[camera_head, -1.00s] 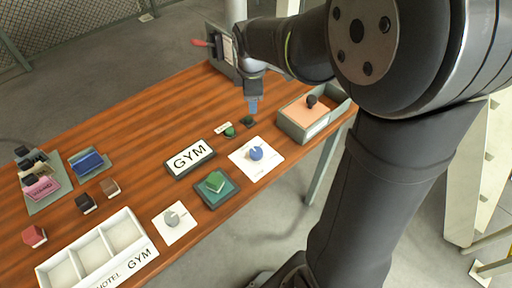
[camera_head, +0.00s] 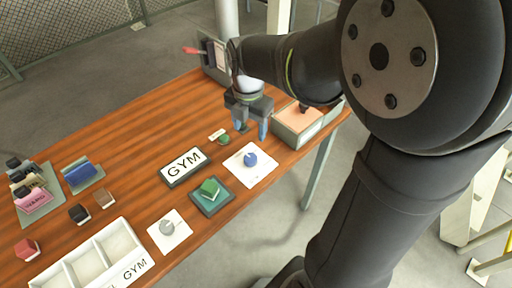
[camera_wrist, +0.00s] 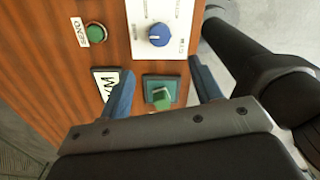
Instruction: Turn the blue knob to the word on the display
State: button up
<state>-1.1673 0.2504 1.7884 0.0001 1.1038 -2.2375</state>
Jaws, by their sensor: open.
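The blue knob (camera_head: 250,160) sits on a white plate (camera_head: 262,174) near the table's right front edge. In the wrist view the blue knob (camera_wrist: 159,35) shows a white pointer mark, with small print around it on the plate (camera_wrist: 172,52). The display (camera_head: 184,166) reads "GYM" in black on white. My gripper (camera_head: 250,132) is open and empty, just behind the knob's plate in the head view. In the wrist view its two blue-grey fingers (camera_wrist: 164,86) are wide apart. The knob is beyond the fingertips, not between them.
A green button (camera_head: 223,140) with a label stands left of my gripper. A green block-like handle (camera_head: 210,187) on a dark green base lies in front. A grey dial (camera_head: 167,227) and a white divided tray (camera_head: 92,262) are nearer.

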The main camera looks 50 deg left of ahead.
aim_at(250, 158)
notch_tip(250, 158, down, 12)
jog(key=shift+f, duration=0.1)
dwell(0.4)
jog(key=c, duration=1)
